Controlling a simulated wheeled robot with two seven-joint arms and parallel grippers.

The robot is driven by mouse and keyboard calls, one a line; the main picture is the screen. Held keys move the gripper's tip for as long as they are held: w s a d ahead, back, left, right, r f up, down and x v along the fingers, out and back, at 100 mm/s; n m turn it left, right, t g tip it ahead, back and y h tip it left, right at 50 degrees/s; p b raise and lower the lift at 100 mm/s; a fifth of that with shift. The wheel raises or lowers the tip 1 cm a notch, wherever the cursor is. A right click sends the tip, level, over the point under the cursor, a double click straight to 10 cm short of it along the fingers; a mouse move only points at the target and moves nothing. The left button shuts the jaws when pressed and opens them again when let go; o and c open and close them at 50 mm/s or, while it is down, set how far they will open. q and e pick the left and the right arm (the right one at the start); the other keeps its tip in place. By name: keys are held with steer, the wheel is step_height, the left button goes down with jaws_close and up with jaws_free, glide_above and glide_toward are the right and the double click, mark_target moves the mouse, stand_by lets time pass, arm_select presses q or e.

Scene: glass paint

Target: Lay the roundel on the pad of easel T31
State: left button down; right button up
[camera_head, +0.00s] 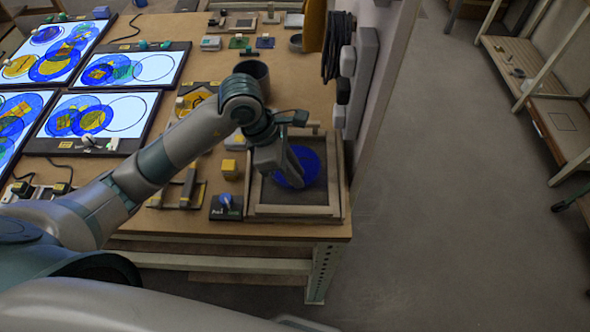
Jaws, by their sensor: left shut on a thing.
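A blue roundel (313,166) shows at the right end of the workbench, over a wood-framed tray (292,212). My left gripper (292,172) reaches down over the tray and is shut on the roundel's left side. The gripper hides part of the roundel. I cannot tell whether the roundel touches the tray floor. Lit panels with outlined circles and blue and yellow discs stand at the left, such as the near panel (128,108) and the one behind it (160,68). No label T31 is readable. My right gripper is not in view.
A dark round pot (252,70) stands behind my left forearm. A yellow block (229,169) and a small dark stand with a blue knob (226,207) are left of the tray. A grey post (385,75) with hanging black cable (336,48) rises at the bench's right edge.

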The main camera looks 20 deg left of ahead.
arm_select(q)
steer(key=shift+f, duration=0.4)
steer(key=shift+f, duration=0.15)
steer(key=c, duration=1.7)
jaws_free()
steer(key=shift+o, duration=0.2)
steer(key=shift+r, duration=0.25)
